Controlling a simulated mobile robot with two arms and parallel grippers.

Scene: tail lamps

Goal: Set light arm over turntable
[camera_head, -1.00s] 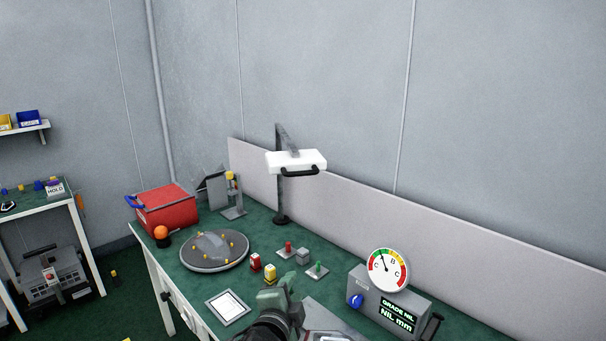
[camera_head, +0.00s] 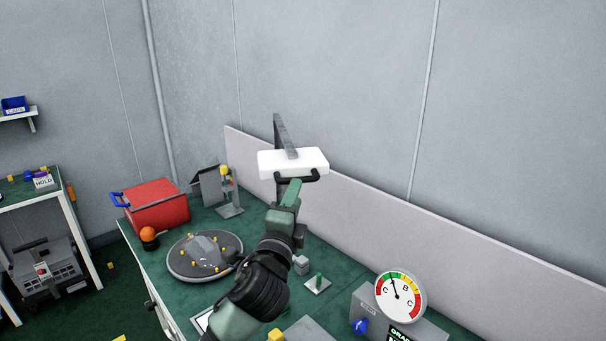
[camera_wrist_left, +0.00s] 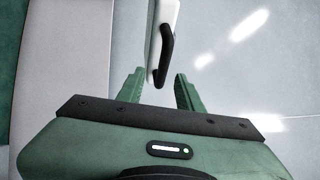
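The light arm is a grey post and bar with a white lamp head (camera_head: 292,163) and a black handle (camera_head: 297,177) on its front. The round grey turntable (camera_head: 183,268) lies on the bench to its left, with a clear piece and small yellow bits on it. The lamp head is not above the turntable. My left gripper (camera_head: 290,188) is raised just below the handle. In the left wrist view the gripper (camera_wrist_left: 160,92) is open, with the black handle (camera_wrist_left: 165,50) reaching between its two fingers. I cannot tell whether they touch. My right gripper is not in view.
A red bin (camera_head: 155,207), an orange knob (camera_head: 149,234) and a grey stand (camera_head: 228,207) are around the turntable. A gauge box (camera_head: 362,305) with a dial (camera_head: 401,297) is at the right. The wall panel (camera_head: 350,205) runs behind the bench.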

